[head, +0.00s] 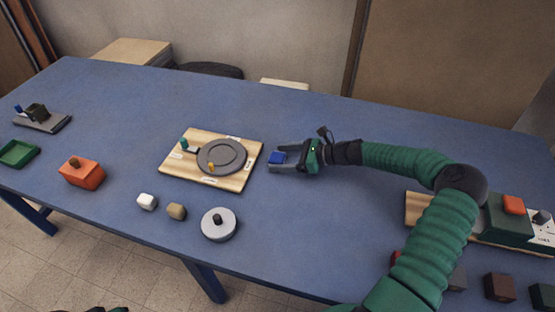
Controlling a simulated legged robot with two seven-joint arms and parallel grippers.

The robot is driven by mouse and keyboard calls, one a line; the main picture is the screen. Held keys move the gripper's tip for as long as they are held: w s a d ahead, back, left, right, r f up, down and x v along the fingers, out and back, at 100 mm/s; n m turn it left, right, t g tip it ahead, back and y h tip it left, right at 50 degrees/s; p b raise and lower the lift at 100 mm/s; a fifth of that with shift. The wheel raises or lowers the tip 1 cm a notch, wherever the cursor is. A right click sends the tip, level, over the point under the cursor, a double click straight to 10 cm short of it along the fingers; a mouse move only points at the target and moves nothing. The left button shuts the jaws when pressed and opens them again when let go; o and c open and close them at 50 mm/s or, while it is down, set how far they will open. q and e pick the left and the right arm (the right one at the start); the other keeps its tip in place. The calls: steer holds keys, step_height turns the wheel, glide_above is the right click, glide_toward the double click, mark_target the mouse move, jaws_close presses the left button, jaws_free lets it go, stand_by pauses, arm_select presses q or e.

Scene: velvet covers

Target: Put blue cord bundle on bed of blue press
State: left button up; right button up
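My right gripper (273,160) is over the middle of the table, just right of a wooden board with a round grey plate. A small blue block-like piece (277,157), which looks like the blue cord bundle, sits between its fingers, and they appear closed on it. At the far left a dark grey base with a black block and a small blue part (41,118) looks like the blue press. It is far from the gripper, and its bed is too small to make out clearly. My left gripper does not show.
The wooden board (176,175) lies mid-table. A green block (506,221) is at right. The back of the blue table (300,111) is clear.

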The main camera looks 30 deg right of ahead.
steer(key=shift+f, duration=0.15)
steer(key=c, duration=0.4)
steer(key=shift+a, duration=0.15)
steer(key=c, duration=0.7)
